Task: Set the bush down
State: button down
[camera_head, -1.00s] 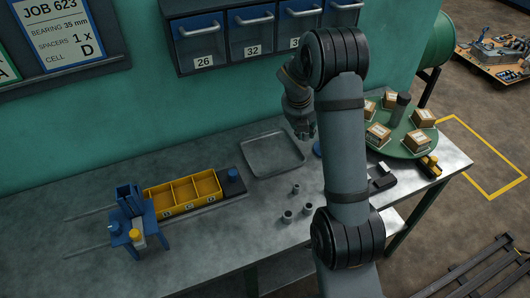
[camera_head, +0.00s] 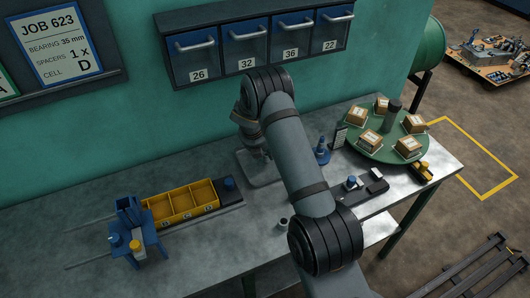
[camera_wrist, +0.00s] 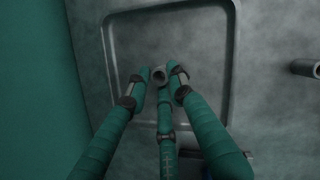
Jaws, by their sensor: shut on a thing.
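My gripper (camera_wrist: 160,82) is shut on a small grey hollow bush (camera_wrist: 160,73), held between the fingertips in the wrist view. The bush is over the shallow grey metal tray (camera_wrist: 233,60); I cannot tell whether it touches the tray floor. In the head view the tray (camera_head: 250,178) lies on the bench, partly hidden by my arm, and the gripper's fingertips and held bush are hidden. Another grey bush (camera_head: 282,224) stands on the bench beside my arm.
A yellow compartment bin (camera_head: 182,204) and a blue fixture (camera_head: 130,228) stand to the left. A green turntable (camera_head: 370,150) with boxes, a blue cone-like item (camera_head: 322,152) and a black block (camera_head: 376,186) are to the right. Drawers (camera_head: 245,45) hang above the bench.

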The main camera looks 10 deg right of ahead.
jog(key=shift+f, duration=0.1)
jog(key=c, duration=1.6)
grip_release()
jog(key=shift+o, duration=0.4)
jog(key=shift+r, duration=0.3)
jog(key=b+v, duration=0.1)
jog(key=v, duration=1)
jog(key=shift+s+a+r, duration=0.15)
jog(key=shift+a+r, duration=0.05)
jog(key=shift+r, duration=0.1)
